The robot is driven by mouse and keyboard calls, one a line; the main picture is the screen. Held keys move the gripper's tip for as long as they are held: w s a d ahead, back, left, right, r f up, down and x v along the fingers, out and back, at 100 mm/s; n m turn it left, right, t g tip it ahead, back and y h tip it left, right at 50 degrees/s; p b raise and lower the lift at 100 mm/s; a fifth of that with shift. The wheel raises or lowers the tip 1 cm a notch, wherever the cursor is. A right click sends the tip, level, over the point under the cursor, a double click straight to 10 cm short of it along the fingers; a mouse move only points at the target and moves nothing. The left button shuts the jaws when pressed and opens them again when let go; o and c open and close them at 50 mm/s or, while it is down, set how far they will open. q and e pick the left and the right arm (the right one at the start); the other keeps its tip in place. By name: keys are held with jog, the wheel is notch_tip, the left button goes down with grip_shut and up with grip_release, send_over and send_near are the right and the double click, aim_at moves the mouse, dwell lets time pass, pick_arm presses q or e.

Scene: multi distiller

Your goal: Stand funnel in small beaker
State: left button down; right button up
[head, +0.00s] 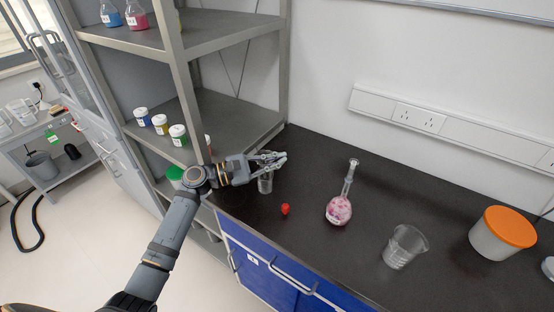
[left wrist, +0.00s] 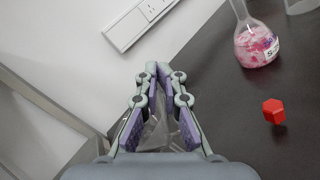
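My left gripper (head: 282,157) is over the back left of the dark bench, its fingers nearly together. In the left wrist view, the fingertips (left wrist: 158,68) have a narrow gap, and a clear glass shape, which looks like the funnel (left wrist: 156,132), shows between the fingers. The gripper seems shut on it. Directly below the gripper in the head view, a small clear glass vessel, apparently the small beaker (head: 265,184), stands on the bench. The gripper hides its top, so I cannot tell whether funnel and beaker touch. My right gripper is not in view.
A red stopper (head: 285,209), a round flask with pink contents (head: 339,210), a larger clear beaker (head: 404,246) and an orange-lidded tub (head: 502,235) stand to the right. A grey shelf rack (head: 235,115) with jars is close on the left.

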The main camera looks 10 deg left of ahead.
pick_arm(q)
jog(key=shift+f+b, duration=1.4)
jog(key=shift+f, duration=0.55)
jog(key=c, duration=1.4)
grip_release()
jog(key=shift+a, duration=0.1)
jog(key=v, duration=1.2)
